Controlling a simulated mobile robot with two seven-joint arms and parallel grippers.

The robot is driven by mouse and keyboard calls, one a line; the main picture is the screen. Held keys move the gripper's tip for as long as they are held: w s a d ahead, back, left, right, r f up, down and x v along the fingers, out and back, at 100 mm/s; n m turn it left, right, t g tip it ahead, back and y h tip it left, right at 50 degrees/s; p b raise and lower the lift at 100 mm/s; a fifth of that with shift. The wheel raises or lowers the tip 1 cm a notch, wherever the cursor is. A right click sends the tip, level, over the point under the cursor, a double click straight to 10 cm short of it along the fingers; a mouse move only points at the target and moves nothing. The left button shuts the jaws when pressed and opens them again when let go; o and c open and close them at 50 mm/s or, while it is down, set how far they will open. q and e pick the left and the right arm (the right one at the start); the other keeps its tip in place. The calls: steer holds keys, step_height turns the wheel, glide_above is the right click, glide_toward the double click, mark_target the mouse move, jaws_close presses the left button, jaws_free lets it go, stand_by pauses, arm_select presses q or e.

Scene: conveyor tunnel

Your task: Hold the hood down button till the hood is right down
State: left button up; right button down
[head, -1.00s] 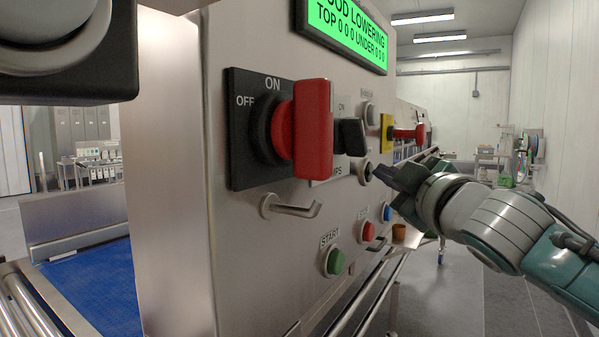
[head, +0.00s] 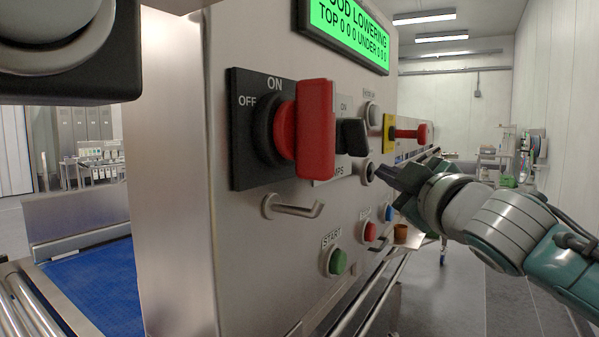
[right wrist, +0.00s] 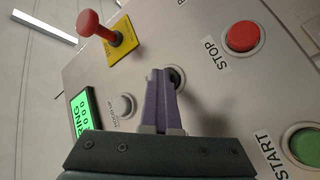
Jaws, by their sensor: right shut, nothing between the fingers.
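The hood down button (head: 368,172) is a dark round button in a metal ring on the steel control panel (head: 235,250). My right gripper (head: 378,174) is shut and empty, its fingertips at the button and apparently touching it. In the right wrist view the closed purple-grey fingers (right wrist: 162,85) reach the dark button (right wrist: 178,78) and partly cover it. I cannot tell how far it is pressed. The green display (head: 348,32) reads hood lowering, with zeros for top and under. My left gripper is not in view.
The grey hood up button (right wrist: 123,106) sits beside my fingers. A red knob on a yellow plate (right wrist: 122,40), a red stop button (right wrist: 242,36) and a green start button (right wrist: 305,146) are close. A large red switch (head: 315,130) and a metal hook (head: 290,207) stick out.

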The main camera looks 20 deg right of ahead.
steer(key=shift+s, duration=0.1)
stand_by(0.6)
steer(key=shift+s+d+p, duration=0.45)
steer(key=shift+s+d, duration=0.15)
steer(key=shift+s, duration=0.05)
steer(key=s+d+p, duration=0.1)
steer(key=s+d, duration=0.2)
steer(key=shift+s+d+p, duration=0.1)
steer(key=shift+s+p, duration=0.2)
steer(key=shift+s, duration=0.1)
stand_by(0.6)
